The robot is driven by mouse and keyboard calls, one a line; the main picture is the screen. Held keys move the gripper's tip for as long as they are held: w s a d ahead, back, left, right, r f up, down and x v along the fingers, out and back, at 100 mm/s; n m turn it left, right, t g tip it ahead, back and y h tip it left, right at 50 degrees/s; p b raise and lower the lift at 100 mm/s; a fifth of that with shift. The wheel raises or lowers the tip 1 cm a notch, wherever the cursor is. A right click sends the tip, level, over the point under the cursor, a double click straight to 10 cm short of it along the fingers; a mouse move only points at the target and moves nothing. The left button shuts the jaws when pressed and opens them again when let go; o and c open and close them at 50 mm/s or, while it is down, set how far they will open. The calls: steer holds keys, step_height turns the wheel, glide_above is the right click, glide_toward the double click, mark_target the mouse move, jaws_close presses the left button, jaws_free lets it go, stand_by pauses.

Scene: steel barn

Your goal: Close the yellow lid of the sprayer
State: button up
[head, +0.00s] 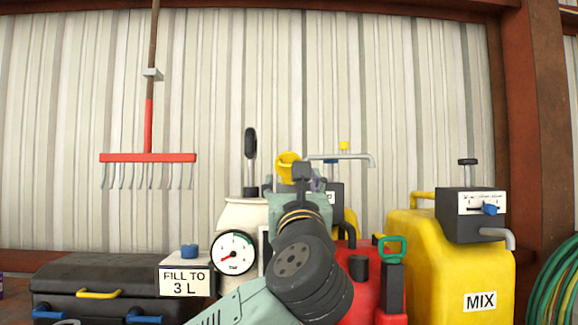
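The cream sprayer tank (240,214) stands near the middle of the bench, with a round pressure gauge (233,252) on its front and a black-topped pump handle (250,145) rising above it. A yellow lid (284,168) shows at the upper right of the tank and looks raised and tilted. My arm reaches up from the bottom and covers the tank's right side. My gripper (302,171) is right beside the lid in the picture. Whether they touch is unclear. Its fingers are mostly hidden, so their opening does not show. The tank's mouth is hidden too.
A black toolbox (105,277) and a "FILL TO 3 L" sign (185,282) stand left. A red can (366,285) stands just right of my arm. A yellow "MIX" container (440,275) with a spout is farther right. A rake (148,157) hangs on the wall.

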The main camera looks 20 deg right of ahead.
mark_target(290, 166)
steer(key=p+x, duration=0.2)
steer(key=x, duration=0.7)
steer(key=shift+w+r+p, duration=0.1)
steer(key=shift+w+p, duration=0.1)
steer(key=shift+p, duration=0.2)
jaws_close()
stand_by(0.3)
